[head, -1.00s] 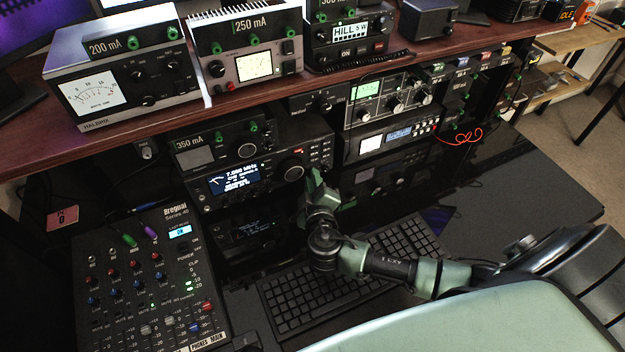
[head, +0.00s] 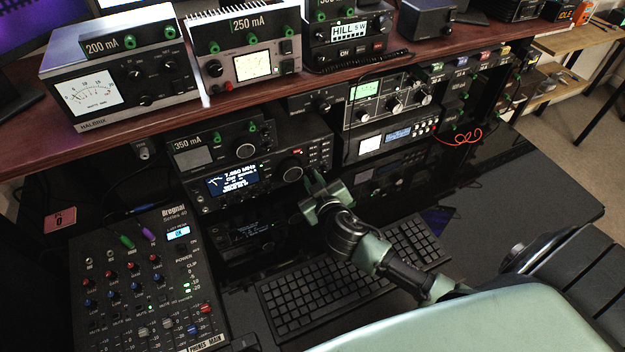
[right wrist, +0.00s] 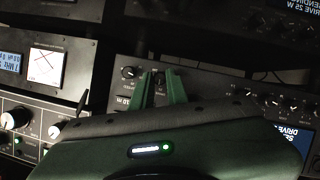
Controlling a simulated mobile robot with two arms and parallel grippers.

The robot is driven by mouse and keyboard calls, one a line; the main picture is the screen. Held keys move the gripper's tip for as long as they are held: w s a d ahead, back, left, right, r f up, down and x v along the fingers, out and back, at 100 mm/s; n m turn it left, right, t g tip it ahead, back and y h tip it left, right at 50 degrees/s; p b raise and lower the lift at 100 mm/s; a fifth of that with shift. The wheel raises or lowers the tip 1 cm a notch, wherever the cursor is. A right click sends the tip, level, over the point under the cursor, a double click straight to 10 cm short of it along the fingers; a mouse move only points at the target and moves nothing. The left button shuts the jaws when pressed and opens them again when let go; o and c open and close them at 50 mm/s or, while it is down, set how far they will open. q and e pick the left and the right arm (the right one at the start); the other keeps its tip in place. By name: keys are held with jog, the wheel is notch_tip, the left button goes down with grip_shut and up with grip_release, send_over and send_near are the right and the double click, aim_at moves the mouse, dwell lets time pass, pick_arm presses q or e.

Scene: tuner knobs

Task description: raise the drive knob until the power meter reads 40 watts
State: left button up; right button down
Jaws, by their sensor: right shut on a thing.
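My right gripper (head: 316,187) is at the front of the radio stack, beside the lower right of the main radio (head: 252,168) with its lit blue screen. In the right wrist view its two green fingers (right wrist: 161,88) are close around a small dark knob (right wrist: 160,76), mostly hidden between them. I cannot read a label that tells whether this is the drive knob. My left gripper is out of view.
Another small knob (right wrist: 129,72) sits close beside the fingers. A mixer (head: 140,275) stands at the left. A black keyboard (head: 310,300) lies below my right arm. The shelf (head: 240,92) overhangs the radios. The dark desk at the right is clear.

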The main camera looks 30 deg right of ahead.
jog(key=shift+m, duration=0.4)
dwell(0.3)
jog(key=c, duration=1.4)
grip_release()
jog(key=v, duration=0.6)
jog(key=shift+s+d+r, duration=0.1)
jog(key=shift+s+r, duration=0.05)
jog(key=shift+s, duration=0.25)
jog(key=shift+s+r, duration=0.3)
jog(key=shift+s, duration=0.15)
